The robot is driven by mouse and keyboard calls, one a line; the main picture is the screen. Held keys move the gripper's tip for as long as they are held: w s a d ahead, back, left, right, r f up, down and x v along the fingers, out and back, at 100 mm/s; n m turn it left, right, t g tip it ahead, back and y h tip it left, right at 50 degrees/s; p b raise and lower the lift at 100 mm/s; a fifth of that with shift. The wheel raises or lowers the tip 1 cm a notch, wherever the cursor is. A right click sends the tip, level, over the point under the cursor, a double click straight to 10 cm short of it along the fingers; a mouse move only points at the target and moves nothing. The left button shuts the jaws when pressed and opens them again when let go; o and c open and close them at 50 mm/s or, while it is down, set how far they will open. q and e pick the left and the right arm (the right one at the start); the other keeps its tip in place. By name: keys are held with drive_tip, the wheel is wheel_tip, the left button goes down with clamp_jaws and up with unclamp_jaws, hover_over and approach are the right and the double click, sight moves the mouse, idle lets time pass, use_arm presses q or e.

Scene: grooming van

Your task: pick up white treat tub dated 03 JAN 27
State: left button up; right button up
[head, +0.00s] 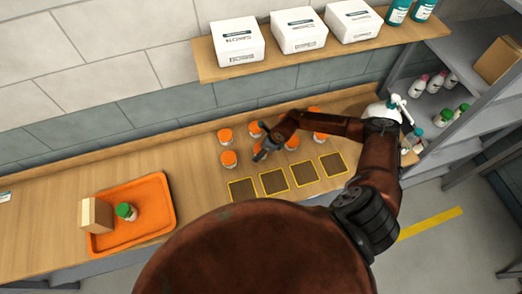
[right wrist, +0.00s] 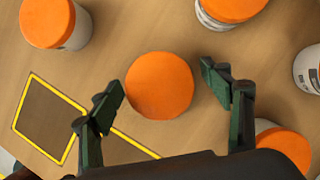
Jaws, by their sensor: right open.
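Several white tubs with orange lids stand on the wooden counter, among them tubs at the left of the group (head: 225,136) (head: 228,158). No date can be read on any of them, so I cannot tell which is dated 03 JAN 27. My right gripper (head: 263,149) is over the group, pointing down. In the right wrist view my right gripper (right wrist: 164,88) is open, and one orange-lidded tub (right wrist: 160,86) shows between its two fingers, seen from above. The fingers appear apart from the lid. My left gripper is not in view.
Neighbouring tubs (right wrist: 55,22) (right wrist: 283,148) stand close around. Yellow-outlined dark squares (head: 274,181) lie in front of the group. An orange tray (head: 150,226) at left holds a cardboard box (head: 97,215) and a green-capped bottle (head: 126,211). A shelf (head: 285,60) with white boxes hangs above.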

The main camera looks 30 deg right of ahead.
drive_tip(key=shift+c, duration=0.4)
drive_tip(key=c, duration=1.3)
